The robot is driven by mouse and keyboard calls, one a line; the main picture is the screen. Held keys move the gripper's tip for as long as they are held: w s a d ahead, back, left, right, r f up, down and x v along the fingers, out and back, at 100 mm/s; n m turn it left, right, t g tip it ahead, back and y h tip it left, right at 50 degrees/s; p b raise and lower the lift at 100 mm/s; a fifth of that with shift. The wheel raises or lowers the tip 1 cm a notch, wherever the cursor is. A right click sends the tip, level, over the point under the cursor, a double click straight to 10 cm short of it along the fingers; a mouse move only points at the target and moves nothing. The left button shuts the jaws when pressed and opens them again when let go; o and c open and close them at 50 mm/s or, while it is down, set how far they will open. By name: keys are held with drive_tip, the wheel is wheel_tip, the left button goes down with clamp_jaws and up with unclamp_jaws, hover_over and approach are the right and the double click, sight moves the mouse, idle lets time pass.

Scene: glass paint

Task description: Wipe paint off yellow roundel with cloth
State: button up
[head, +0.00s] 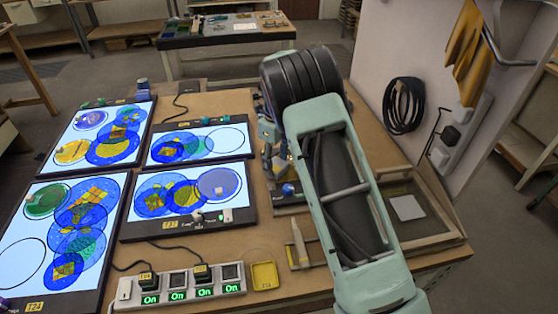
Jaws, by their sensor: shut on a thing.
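A yellow roundel (70,153) lies on the upper left light panel, with a small tan block on it. Another yellow disc (184,193) overlaps blue ones on the lower middle panel. I cannot tell which one the task means or make out paint on them. A yellow cloth (466,45) hangs on the wall at the right. My gripper (269,140) is beyond my arm, right of the upper middle panel and mostly hidden. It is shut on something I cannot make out. It is apart from the yellow roundels.
A power strip (180,288) with lit "On" labels and cables lies at the front. A small yellow tray (264,275) is beside it. A black cable coil (404,105) hangs on the wall. Another bench (225,35) stands behind.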

drive_tip(key=shift+w+d+p, duration=0.25)
drive_tip(key=shift+w+d, duration=0.5)
drive_tip(key=shift+w, duration=0.25)
drive_tip(key=shift+w+d+p, duration=0.2)
drive_tip(key=shift+w+d, duration=0.5)
drive_tip(key=shift+w, duration=0.3)
drive_tip(key=shift+w+d+p, duration=0.25)
drive_tip(key=shift+w+d, duration=0.5)
drive_tip(key=shift+w, duration=0.25)
drive_tip(key=shift+a, duration=1.5)
drive_tip(key=shift+s+a+f+b, duration=0.1)
drive_tip(key=shift+s+a, duration=0.3)
drive_tip(key=shift+s, duration=0.2)
drive_tip(key=shift+s+a+r+b, duration=0.15)
drive_tip(key=shift+s+a, duration=0.25)
drive_tip(key=shift+s, duration=0.2)
drive_tip(key=shift+s+a+f+b, duration=0.15)
drive_tip(key=shift+s+a, duration=0.25)
drive_tip(key=shift+s, duration=0.2)
drive_tip(key=shift+w+d+p, duration=0.25)
drive_tip(key=shift+w+d, duration=0.4)
drive_tip(key=shift+w, duration=0.25)
drive_tip(key=shift+w+d+p, duration=0.25)
drive_tip(key=shift+w+d, duration=0.4)
drive_tip(key=shift+w, duration=0.25)
drive_tip(key=shift+r, duration=0.2)
drive_tip(key=shift+r+p, duration=1.45)
drive_tip(key=shift+r, duration=1)
drive_tip(key=shift+s, duration=0.1)
